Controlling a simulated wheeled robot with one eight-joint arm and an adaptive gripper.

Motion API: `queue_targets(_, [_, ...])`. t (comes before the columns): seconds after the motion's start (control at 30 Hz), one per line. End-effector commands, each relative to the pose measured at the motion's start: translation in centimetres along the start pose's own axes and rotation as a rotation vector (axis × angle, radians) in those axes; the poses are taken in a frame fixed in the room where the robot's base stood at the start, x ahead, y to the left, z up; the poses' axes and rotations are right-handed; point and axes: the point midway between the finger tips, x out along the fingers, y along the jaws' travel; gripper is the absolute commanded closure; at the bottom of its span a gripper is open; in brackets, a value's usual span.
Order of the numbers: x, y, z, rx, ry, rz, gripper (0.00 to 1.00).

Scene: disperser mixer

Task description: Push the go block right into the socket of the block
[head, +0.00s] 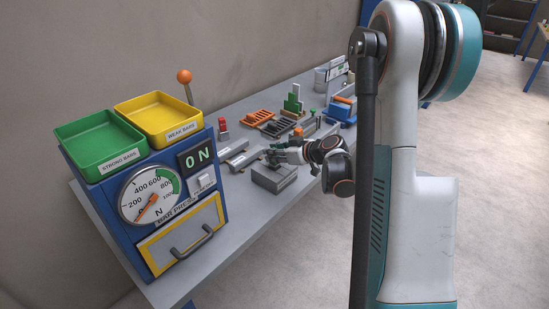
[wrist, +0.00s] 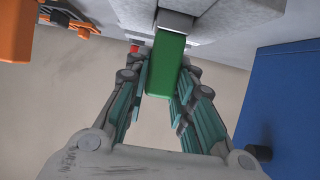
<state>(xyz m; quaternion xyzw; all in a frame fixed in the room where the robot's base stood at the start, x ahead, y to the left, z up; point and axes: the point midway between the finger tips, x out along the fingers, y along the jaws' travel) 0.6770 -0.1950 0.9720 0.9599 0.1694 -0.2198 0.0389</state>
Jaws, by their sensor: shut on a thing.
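The go block is a green bar (wrist: 165,66) in the wrist view, between the fingers of my gripper (wrist: 163,88). My gripper is shut on it. Its far end meets a pale grey piece (wrist: 176,22) at the side of a large grey block (wrist: 240,14); I cannot tell how deep it sits in the socket. In the head view my gripper (head: 279,155) is low over the bench, just behind the grey block (head: 274,177). The go block is too small to make out there, and the socket is not clearly visible.
A blue press cabinet (head: 107,214) with a dial, a green tray (head: 98,144) and a yellow tray (head: 159,119) stands at the left. Orange and dark racks (head: 258,117) and other fixtures lie farther back. The bench's front strip (head: 250,225) is clear.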

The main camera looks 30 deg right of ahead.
Motion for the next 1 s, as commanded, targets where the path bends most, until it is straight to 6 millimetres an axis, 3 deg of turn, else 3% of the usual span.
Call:
queue_targets(0.07, [0.4,0.0,0.8,0.0,0.001,0.0,1.0])
queue_targets(0.4, [0.5,0.0,1.0,0.0,0.0,0.0,1.0])
queue_targets(0.43, [0.5,0.0,1.0,0.0,0.0,0.0,0.73])
queue_targets(0.5, [0.4,0.0,0.9,0.0,0.0,0.0,0.57])
queue_targets(0.9, [0.3,0.0,0.7,0.0,0.0,0.0,0.57])
queue_targets(1.0, [-0.8,0.1,0.6,0.002,0.0,0.002,0.57])
